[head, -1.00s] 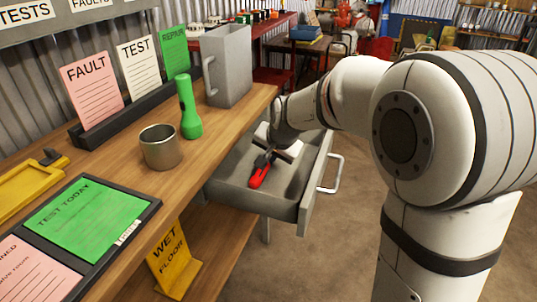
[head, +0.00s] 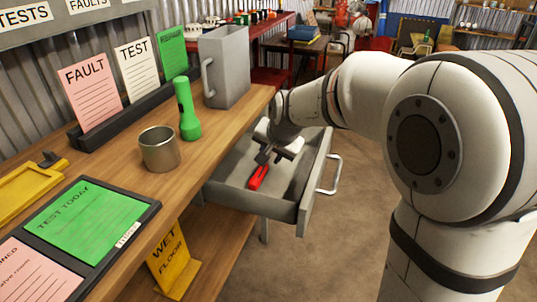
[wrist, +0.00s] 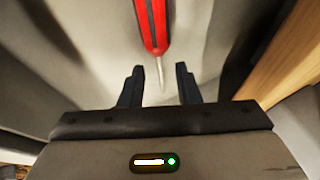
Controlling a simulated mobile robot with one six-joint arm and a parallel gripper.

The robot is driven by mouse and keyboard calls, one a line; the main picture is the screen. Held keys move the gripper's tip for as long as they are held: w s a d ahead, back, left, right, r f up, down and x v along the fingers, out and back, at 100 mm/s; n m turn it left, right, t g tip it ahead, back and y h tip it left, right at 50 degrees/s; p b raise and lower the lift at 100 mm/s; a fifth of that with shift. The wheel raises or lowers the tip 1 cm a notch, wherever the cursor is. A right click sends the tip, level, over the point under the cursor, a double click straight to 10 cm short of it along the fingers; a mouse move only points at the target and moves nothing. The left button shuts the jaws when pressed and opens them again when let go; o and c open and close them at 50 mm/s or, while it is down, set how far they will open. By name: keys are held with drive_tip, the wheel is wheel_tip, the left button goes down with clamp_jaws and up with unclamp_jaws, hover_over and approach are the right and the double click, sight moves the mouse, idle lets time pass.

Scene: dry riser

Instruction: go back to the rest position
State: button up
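My gripper (head: 270,156) is above the open grey drawer (head: 232,189), reaching down into it. In the wrist view its two dark fingers (wrist: 160,86) stand apart with nothing held between them. A red screwdriver (head: 259,177) with dark stripes lies in the drawer. In the wrist view the screwdriver (wrist: 153,25) points its thin metal shaft toward the gap between the fingers; its handle lies beyond the fingertips. The far end of the handle is cut off by the wrist view's top edge.
The wooden bench holds a metal cup (head: 159,149), a green flashlight (head: 187,108), a grey jug (head: 225,68) and a card rack (head: 120,114). A yellow wet-floor sign (head: 172,262) stands below. Open floor (head: 335,235) lies right of the drawer.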

drive_tip(key=s+d+r+n+g+p, duration=0.1)
drive_tip(key=s+d+r+p, duration=0.3)
drive_tip(key=s+r+p, duration=0.3)
drive_tip(key=s+d+r+n+g+h+p, duration=0.1)
drive_tip(key=s+d+r+p, duration=0.4)
drive_tip(key=s, duration=0.5)
drive_tip(key=s+d+r+n+g+h+p, duration=0.1)
drive_tip(key=s+d+r+n+p, duration=0.1)
drive_tip(key=s+d+r+p, duration=0.3)
drive_tip(key=s+r+p, duration=0.3)
drive_tip(key=r+p, duration=0.2)
drive_tip(key=p, duration=0.1)
drive_tip(key=shift+s+d+n, duration=0.15)
drive_tip(key=shift+s+n, duration=0.25)
